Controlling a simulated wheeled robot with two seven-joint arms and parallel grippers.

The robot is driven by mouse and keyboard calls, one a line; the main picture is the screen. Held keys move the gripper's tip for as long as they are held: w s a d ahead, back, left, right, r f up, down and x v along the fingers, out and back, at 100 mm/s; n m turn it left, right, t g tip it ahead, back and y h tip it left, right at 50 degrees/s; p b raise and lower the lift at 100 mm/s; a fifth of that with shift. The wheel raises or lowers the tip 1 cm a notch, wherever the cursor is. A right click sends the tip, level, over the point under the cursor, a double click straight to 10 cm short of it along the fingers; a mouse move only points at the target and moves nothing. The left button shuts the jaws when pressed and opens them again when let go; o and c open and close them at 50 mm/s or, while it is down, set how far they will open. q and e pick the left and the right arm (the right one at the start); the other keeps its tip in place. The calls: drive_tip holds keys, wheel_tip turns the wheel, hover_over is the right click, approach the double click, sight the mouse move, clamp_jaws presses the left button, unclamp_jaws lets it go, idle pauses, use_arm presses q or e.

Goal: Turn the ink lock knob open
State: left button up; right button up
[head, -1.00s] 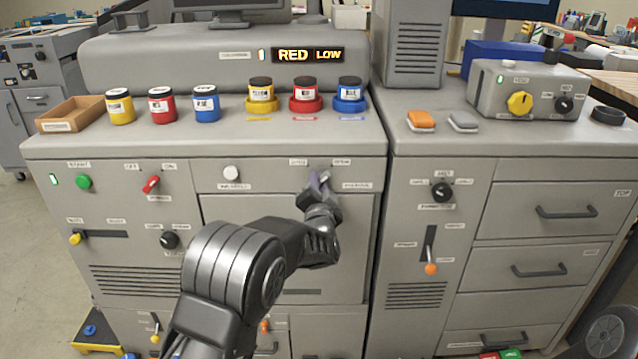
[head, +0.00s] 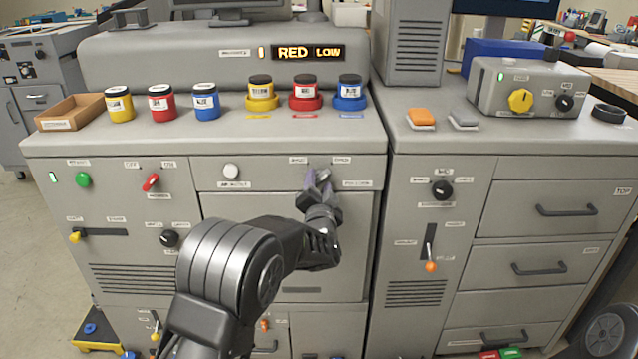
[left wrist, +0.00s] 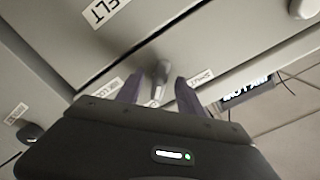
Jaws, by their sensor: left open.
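The ink lock knob (left wrist: 160,72) is a small grey handle on the cabinet front, between the two purple-grey fingers of my left gripper (left wrist: 158,92) in the left wrist view. There are gaps between it and the fingers. In the head view my left gripper (head: 318,178) is at the upper right of the left cabinet's front, below two small labels, and largely hides the knob. The left gripper is open. My right gripper is not in view.
A white round button (head: 231,171) sits left of the gripper on the same panel. Ink jars stand on top, including a red one (head: 305,92) on a red base. A lit display (head: 308,52) reads RED LOW. A black knob (head: 442,190) is on the right cabinet.

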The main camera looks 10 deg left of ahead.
use_arm(q)
drive_tip(key=v, duration=0.6)
drive_tip(key=shift+s+b, duration=0.35)
drive_tip(key=s+d+f+n+g+h, duration=0.1)
drive_tip(key=s+d+f+g+h, duration=0.2)
drive_tip(key=f, duration=0.5)
drive_tip(key=s+d+f+n+g+h, duration=0.1)
drive_tip(key=s+d+f+n+g, duration=0.15)
drive_tip(key=s+f, duration=0.4)
drive_tip(key=s+d+f+g+h, duration=0.2)
drive_tip(key=s+d+f, duration=0.15)
drive_tip(key=f, duration=0.65)
drive_tip(key=s+f+n+g+h, duration=0.1)
drive_tip(key=s+f+g, duration=0.2)
drive_tip(key=s, duration=0.7)
drive_tip(key=s+d+f+n+g+p, duration=0.1)
drive_tip(key=s+f+n+g, duration=0.1)
drive_tip(key=s+f, duration=0.5)
drive_tip(key=s+d+f+n+g+h, duration=0.1)
drive_tip(key=s+f+g, duration=0.3)
drive_tip(key=s, duration=0.9)
drive_tip(key=shift+s+f+n+h, duration=0.25)
drive_tip(key=shift+f+n+h, duration=0.1)
drive_tip(key=shift+f, duration=0.35)
